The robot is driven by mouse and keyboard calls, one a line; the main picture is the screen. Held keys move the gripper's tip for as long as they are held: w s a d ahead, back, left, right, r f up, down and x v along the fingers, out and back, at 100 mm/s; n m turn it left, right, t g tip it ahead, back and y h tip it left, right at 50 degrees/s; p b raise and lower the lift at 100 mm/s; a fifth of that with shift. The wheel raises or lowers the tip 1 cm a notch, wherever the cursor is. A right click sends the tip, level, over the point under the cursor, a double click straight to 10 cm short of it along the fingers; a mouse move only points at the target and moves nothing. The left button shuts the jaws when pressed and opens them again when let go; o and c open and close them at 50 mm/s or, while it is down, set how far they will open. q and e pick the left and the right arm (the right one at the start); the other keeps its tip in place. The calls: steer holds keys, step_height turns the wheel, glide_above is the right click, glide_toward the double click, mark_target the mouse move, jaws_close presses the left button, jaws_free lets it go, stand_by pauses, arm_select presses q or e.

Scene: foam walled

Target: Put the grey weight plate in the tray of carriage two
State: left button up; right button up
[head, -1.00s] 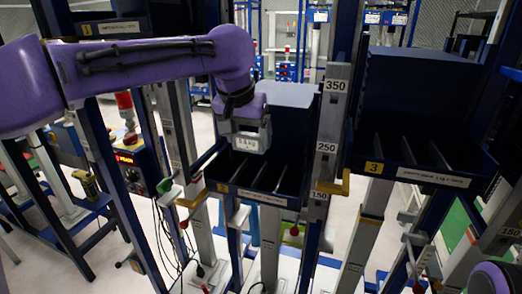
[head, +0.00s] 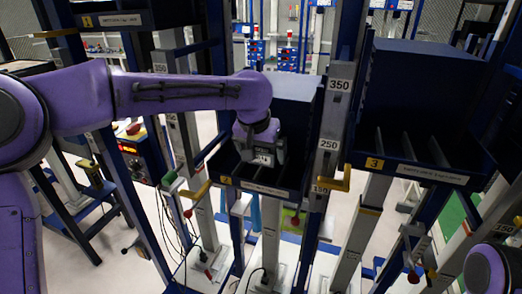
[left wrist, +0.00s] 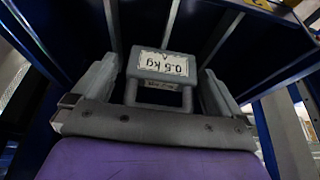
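The grey weight plate (head: 265,158), labelled 0.5 kg, is at the dark blue tray (head: 262,188) marked 2. It also shows in the left wrist view (left wrist: 162,66), with its handle towards my palm. My left gripper (head: 262,152) is over this tray, pointing down. Its fingers (left wrist: 163,75) stand on both sides of the plate, with narrow gaps, so it looks open around the plate. Tray dividers show beyond the plate; I cannot tell whether it rests on the tray floor. My right gripper is out of view.
A second divided tray (head: 420,172), marked 3, is at the right, and a bin marked 1 (head: 110,20) is at the upper left. Blue and grey uprights (head: 327,140) stand between the trays. Yellow and red-tipped levers stick out below.

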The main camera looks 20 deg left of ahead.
arm_select(q)
steer(key=b+v, duration=0.2)
steer(key=v, duration=1)
